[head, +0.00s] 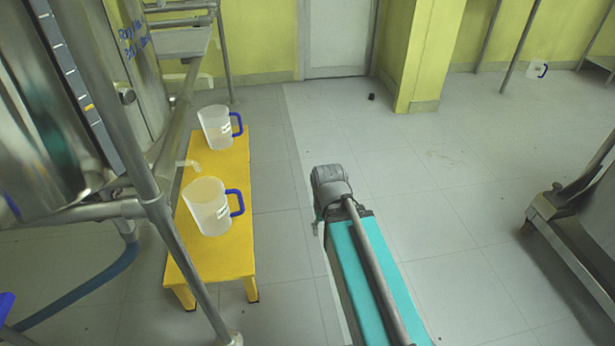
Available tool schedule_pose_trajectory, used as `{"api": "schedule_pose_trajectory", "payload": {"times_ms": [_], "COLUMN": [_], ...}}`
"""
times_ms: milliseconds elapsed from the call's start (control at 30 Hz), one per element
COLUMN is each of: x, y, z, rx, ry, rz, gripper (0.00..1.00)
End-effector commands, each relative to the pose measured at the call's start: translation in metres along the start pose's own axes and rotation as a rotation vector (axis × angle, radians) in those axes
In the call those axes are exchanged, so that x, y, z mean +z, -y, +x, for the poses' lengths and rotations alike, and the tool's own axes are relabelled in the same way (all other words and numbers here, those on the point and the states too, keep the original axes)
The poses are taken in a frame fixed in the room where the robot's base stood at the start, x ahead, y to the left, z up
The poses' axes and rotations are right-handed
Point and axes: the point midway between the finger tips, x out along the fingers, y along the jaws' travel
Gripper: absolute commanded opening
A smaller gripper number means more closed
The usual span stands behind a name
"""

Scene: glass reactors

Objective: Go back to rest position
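My arm extends up the middle of the view, over a teal-topped part of my own body. Its grey joint is at the far end. I cannot make out my gripper's fingers, so neither its opening nor anything in it can be seen. Two translucent jugs with blue handles stand upright on a yellow bench to the left, apart from my arm. They are the near jug (207,207) and the far jug (214,128).
The yellow bench (229,258) stands beside a steel reactor frame (152,200) with a blue hose (85,290). A wheeled metal frame (560,232) is at right. Tiled floor is open ahead.

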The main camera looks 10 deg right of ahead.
Motion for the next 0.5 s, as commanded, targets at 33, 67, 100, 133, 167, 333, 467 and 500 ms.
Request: {"api": "schedule_pose_trajectory", "payload": {"times_ms": [33, 67, 100, 133, 167, 333, 467, 500], "x": [0.0, 0.0, 0.0, 0.0, 0.0, 0.0, 0.0, 0.0], "y": [0.0, 0.0, 0.0, 0.0, 0.0, 0.0, 0.0, 0.0], "z": [-0.004, -0.006, -0.01, -0.013, -0.017, -0.043, -0.068, -0.075], "rx": [0.0, 0.0, 0.0, 0.0, 0.0, 0.0, 0.0, 0.0], "ry": [0.0, 0.0, 0.0, -0.001, -0.001, -0.001, -0.001, -0.001], "rz": [0.0, 0.0, 0.0, 0.0, 0.0, 0.0, 0.0, 0.0], "gripper": [0.59, 0.59, 0.59, 0.59, 0.59, 0.59, 0.59, 0.59]}}
